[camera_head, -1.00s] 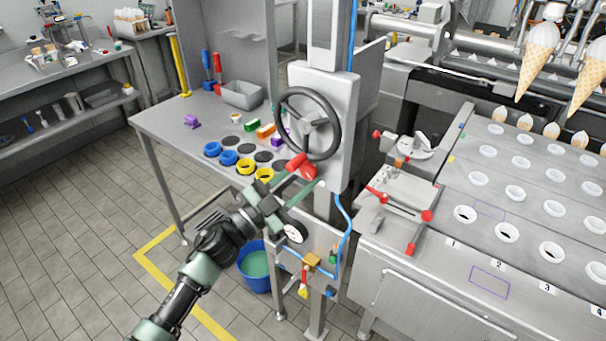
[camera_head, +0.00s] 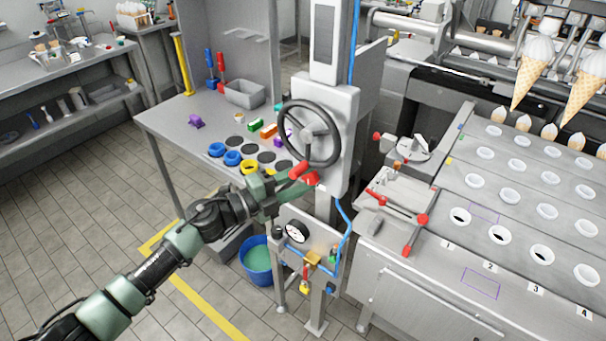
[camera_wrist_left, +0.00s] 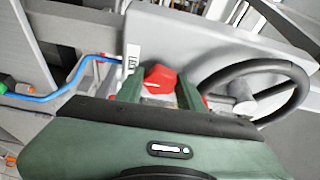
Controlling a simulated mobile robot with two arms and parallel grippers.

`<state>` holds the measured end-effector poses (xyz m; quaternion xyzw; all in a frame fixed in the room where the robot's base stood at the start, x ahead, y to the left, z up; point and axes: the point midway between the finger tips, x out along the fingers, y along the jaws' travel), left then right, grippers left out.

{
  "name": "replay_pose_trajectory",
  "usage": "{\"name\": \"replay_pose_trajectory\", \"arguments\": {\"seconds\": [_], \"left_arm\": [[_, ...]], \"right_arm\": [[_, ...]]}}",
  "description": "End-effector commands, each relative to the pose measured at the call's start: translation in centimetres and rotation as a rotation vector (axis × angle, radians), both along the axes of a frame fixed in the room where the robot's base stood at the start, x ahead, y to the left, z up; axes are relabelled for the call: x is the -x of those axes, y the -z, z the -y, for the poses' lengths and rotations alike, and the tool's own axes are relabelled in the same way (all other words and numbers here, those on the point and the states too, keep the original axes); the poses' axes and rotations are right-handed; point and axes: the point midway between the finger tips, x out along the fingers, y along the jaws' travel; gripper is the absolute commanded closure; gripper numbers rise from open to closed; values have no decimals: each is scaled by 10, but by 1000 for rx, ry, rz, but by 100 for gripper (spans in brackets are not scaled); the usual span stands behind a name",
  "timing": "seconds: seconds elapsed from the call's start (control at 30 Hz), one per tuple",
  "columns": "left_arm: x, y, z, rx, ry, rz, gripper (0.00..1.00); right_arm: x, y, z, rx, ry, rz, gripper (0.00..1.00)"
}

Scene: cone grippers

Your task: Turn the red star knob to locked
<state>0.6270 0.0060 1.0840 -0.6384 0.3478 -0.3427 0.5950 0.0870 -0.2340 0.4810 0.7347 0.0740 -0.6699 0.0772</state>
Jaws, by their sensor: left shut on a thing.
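The red star knob (camera_head: 311,179) is on the front of the grey column machine, just below the black handwheel. It also shows in the left wrist view (camera_wrist_left: 160,78), between the two green fingers. My left gripper (camera_head: 296,183) reaches it from the lower left and is shut on it. The fingers cover part of the knob, and its lock marking is too small to read. A small white label plate (camera_wrist_left: 132,57) is beside the knob in the wrist view. My right gripper is in neither view.
The black handwheel (camera_head: 283,130) is close above the gripper. A round gauge (camera_head: 297,232), a blue hose (camera_head: 346,225) and a yellow padlock-like part (camera_head: 304,288) are below. A blue bucket (camera_head: 257,262) stands on the floor. Coloured rings lie on the table (camera_head: 170,122) at left.

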Motion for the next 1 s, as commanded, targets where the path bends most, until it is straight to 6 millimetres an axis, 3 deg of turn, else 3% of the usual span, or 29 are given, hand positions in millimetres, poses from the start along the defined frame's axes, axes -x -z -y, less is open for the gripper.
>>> {"name": "replay_pose_trajectory", "arguments": {"seconds": [0.7,0.73,0.8,1.0], "left_arm": [[1,1,0,-66,1,45,100],[1,1,0,-66,1,45,59],[1,1,0,-66,1,44,42],[0,-1,0,-62,0,47,42]], "right_arm": [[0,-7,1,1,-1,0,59],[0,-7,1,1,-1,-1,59],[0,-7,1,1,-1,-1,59],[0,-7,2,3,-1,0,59]]}}
